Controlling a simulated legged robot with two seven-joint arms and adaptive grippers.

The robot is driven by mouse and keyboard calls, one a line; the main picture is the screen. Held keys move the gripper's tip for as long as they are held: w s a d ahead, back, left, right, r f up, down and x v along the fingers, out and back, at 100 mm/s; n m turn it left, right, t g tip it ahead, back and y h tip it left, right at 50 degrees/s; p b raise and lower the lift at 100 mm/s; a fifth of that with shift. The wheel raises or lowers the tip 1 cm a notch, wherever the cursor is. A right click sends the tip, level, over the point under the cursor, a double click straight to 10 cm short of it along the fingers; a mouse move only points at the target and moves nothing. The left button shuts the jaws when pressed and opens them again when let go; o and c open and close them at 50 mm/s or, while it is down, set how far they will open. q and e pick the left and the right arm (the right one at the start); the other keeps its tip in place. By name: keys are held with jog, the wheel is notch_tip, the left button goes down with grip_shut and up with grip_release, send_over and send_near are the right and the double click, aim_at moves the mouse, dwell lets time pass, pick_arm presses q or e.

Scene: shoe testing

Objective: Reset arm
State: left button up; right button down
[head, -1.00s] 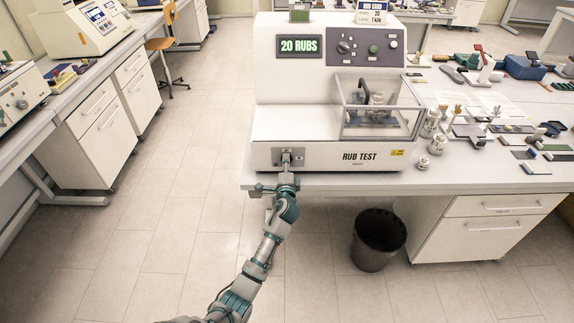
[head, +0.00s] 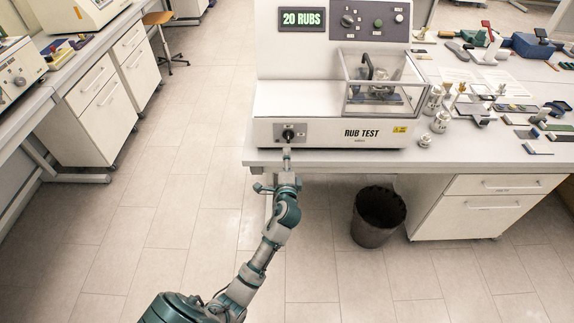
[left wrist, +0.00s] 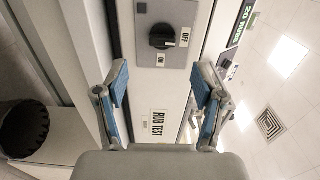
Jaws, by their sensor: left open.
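My left arm reaches up from the bottom of the head view to the front of the rub test machine (head: 335,85). My left gripper (head: 287,160) is just below and in front of the machine's black rotary switch (head: 288,134). In the left wrist view the gripper (left wrist: 162,88) is open, its two blue-padded fingers apart and nothing between them. The switch (left wrist: 163,37) lies ahead of the fingertips on a grey plate with an OFF label, apart from them. The machine's display reads 20 RUBS. My right gripper is not in view.
The machine stands on a white bench (head: 330,159) with metal weights (head: 433,101) and small samples to its right. A black bin (head: 378,216) stands on the floor below. Another bench (head: 40,100) with instruments is at left. The floor between the benches is clear.

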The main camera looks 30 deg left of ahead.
pick_arm(q)
jog(key=shift+v, duration=1.1)
jog(key=shift+f, duration=0.1)
jog(key=s+d+f+n+g+h, duration=0.15)
jog(key=s+f, duration=0.25)
jog(key=f, duration=0.8)
jog(key=s+d+f+n+g+h, duration=0.1)
jog(key=s+d+f+g+h, duration=0.25)
jog(key=f, duration=0.75)
jog(key=s+d+f+n+g+h, duration=0.15)
jog(key=s+f, duration=0.25)
jog(key=f, duration=0.8)
jog(key=s+d+f+n+g+h, duration=0.1)
jog(key=s+d+f+g, duration=0.1)
jog(key=s+f, duration=0.5)
jog(key=s+d+f+n+g+h, duration=0.1)
jog(key=s+d+f+n+g, duration=0.1)
jog(key=s+f, duration=0.5)
jog(key=s+d+f+n+g+h, duration=0.1)
jog(key=s+f, duration=0.6)
jog(key=s, duration=1)
jog(key=shift+d+n+g, duration=0.6)
jog(key=shift+d+g, duration=0.4)
jog(key=shift+g, duration=0.05)
